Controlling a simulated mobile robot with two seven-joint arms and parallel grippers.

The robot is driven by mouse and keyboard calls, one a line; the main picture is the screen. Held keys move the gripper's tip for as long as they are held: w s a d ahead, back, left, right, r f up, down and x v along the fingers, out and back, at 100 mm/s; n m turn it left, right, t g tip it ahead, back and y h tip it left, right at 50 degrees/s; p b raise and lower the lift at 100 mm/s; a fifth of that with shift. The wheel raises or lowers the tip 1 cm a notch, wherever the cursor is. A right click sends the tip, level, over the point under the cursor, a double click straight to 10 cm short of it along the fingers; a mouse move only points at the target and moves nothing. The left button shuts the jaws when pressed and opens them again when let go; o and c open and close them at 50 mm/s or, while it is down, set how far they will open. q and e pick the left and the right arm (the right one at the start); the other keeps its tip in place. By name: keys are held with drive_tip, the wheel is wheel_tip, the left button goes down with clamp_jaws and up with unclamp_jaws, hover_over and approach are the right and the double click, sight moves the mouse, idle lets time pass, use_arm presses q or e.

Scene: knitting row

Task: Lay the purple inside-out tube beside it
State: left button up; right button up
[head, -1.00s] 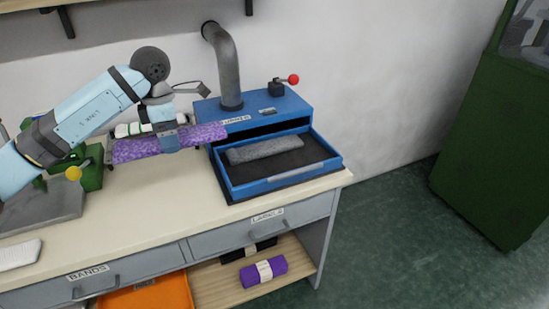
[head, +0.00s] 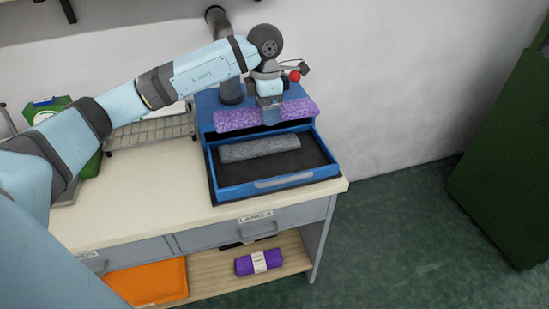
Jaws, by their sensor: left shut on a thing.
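A mottled purple tube (head: 236,119) is held by my left gripper (head: 270,112), which is shut on it near its middle. The tube hangs level above the back of the open blue tray (head: 222,192) of the blue machine. A grey tube (head: 258,148) lies across the dark bed of the tray, toward its back. The purple tube is above and behind the grey one, apart from it. The gripper hides part of the purple tube and the machine front. My right gripper is not in view.
The tray's dark bed (head: 275,168) is bare in front of the grey tube. A wire rack (head: 150,132) and a green device (head: 60,106) stand to the left on the cream table (head: 150,205). A banded purple roll (head: 258,262) and an orange bin (head: 148,282) are on the lower shelf.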

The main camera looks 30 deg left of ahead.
use_arm(q)
wheel_tip(320, 180, down, 16)
drive_tip(key=shift+r+p, duration=0.1)
drive_tip(key=shift+p, duration=0.2)
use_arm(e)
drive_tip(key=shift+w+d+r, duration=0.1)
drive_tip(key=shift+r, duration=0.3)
use_arm(q)
drive_tip(key=shift+f+b, duration=0.5)
drive_tip(key=shift+f, duration=0.25)
drive_tip(key=o, duration=0.9)
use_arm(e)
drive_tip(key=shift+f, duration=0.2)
use_arm(q)
drive_tip(key=shift+r, duration=0.15)
